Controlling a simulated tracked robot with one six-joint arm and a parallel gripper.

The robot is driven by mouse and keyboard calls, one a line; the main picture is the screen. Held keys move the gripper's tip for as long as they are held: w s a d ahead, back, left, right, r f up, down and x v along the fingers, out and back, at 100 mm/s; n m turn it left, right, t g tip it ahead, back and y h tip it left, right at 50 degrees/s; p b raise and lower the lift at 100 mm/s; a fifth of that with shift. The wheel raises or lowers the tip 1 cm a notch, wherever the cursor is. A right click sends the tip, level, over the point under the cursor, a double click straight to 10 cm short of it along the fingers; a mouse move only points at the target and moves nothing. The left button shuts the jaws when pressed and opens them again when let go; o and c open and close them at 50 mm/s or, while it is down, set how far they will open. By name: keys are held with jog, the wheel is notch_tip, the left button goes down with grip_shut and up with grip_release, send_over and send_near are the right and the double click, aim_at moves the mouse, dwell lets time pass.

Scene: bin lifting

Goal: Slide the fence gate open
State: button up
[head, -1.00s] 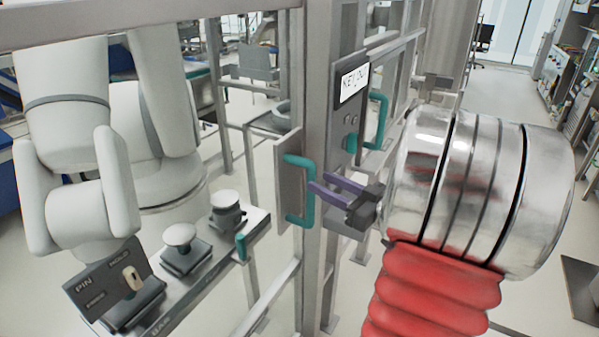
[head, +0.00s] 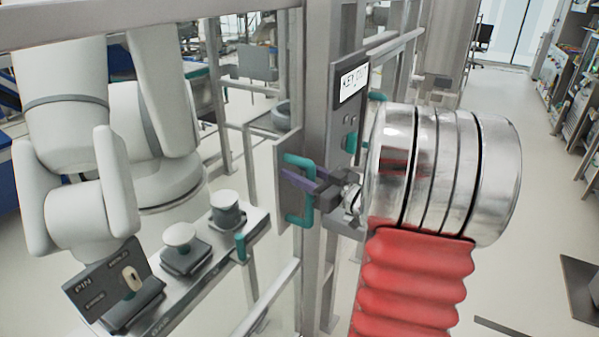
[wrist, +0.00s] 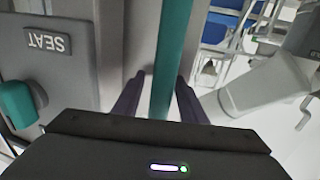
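The gate handle is a teal U-shaped bar (head: 309,206) on a grey plate of the fence gate (head: 285,185). In the wrist view the teal bar (wrist: 171,55) runs upright between my two purple fingers. My gripper (head: 300,180) reaches the handle from the right in the head view. In the wrist view my gripper (wrist: 160,88) is open, with one finger on each side of the bar and a gap showing beside it. The head view does not show clearly whether a finger touches the bar.
A grey post with a "KEY OUT" label (head: 354,82) stands just right of the handle. A second teal handle (head: 377,97) is partly hidden behind my arm. Behind the fence are a white robot arm (head: 75,190) and a bench with knobs (head: 228,212). Open floor lies at right.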

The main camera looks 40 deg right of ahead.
jog(key=shift+c, duration=0.7)
grip_shut()
